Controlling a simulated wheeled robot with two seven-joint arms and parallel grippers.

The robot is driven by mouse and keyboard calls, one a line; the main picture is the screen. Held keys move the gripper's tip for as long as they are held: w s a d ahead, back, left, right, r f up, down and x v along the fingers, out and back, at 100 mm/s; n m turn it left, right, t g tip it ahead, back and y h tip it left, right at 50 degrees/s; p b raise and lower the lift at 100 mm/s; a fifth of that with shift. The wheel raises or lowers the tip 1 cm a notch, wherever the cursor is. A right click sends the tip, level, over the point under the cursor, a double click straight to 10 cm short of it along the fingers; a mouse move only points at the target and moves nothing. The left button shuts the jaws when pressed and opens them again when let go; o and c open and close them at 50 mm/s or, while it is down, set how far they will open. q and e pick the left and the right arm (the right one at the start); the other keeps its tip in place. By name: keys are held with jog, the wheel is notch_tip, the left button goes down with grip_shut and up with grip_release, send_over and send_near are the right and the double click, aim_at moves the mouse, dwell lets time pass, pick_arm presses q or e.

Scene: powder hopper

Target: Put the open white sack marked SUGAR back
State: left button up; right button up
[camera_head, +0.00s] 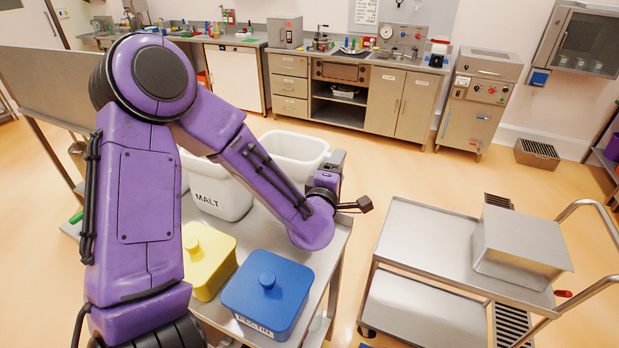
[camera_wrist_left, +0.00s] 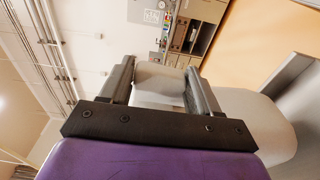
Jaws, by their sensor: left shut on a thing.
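My left gripper (camera_head: 342,186) is past the right side of an open white container (camera_head: 296,152) at the far end of the metal table. In the left wrist view, a pale off-white thing (camera_wrist_left: 160,82) shows between the two fingers of this gripper (camera_wrist_left: 158,88), and the gripper is shut on it. A wide, rounded pale body (camera_wrist_left: 262,118) shows below and to the right of the fingers. No SUGAR mark can be read in either view. Another white container (camera_head: 222,196), marked MALT, stands partly behind my purple arm. My right gripper is not in view.
A yellow lidded box (camera_head: 208,262) and a blue lidded box (camera_head: 266,296) marked PECTIN stand near me on the table. A steel trolley (camera_head: 418,245) with a steel box (camera_head: 520,245) stands at the right. Open floor lies between the table and the back counter.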

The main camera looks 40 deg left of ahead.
pick_arm(q)
notch_tip(320, 180, down, 8)
jog(key=shift+r+p, duration=0.2)
jog(key=shift+p, duration=0.15)
jog(key=shift+c, duration=1)
jog(key=o, duration=1.5)
jog(key=shift+s, duration=0.1)
jog(key=p+v, duration=0.3)
jog(key=v, duration=0.9)
jog(key=shift+p, duration=0.3)
